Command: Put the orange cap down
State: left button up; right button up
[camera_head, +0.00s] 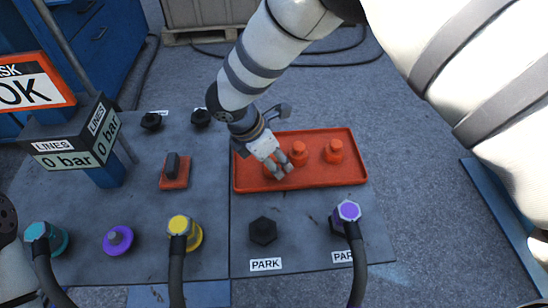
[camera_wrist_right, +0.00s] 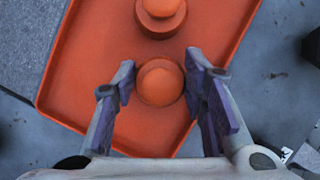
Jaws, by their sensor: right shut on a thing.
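My right gripper (camera_head: 279,170) is over the left part of the orange tray (camera_head: 320,181). It is shut on an orange cap (camera_wrist_right: 160,83), which sits between the purple-padded fingers (camera_wrist_right: 163,95) in the right wrist view. In the head view the fingers partly hide this cap (camera_head: 270,170). It is low over or on the tray floor; I cannot tell whether it touches. Two other orange caps stand upright in the tray, a middle one (camera_head: 299,154) and a right one (camera_head: 334,151). My left gripper's fingers are not visible.
The tray lies on a grey panel (camera_head: 205,235). Nearer stand a purple-topped fitting (camera_head: 347,211) with a hose, a black plug (camera_head: 263,231), a yellow fitting (camera_head: 180,226), a purple cap (camera_head: 117,240) and a teal fitting (camera_head: 38,232). The gauge post (camera_head: 78,150) rises at left.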

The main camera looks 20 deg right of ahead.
jog(key=shift+f, duration=0.1)
jog(key=o, duration=1.4)
jog(key=shift+f, duration=0.1)
jog(key=shift+r, duration=0.25)
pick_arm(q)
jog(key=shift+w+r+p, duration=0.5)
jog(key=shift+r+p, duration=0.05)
pick_arm(e)
jog(key=v, duration=1.2)
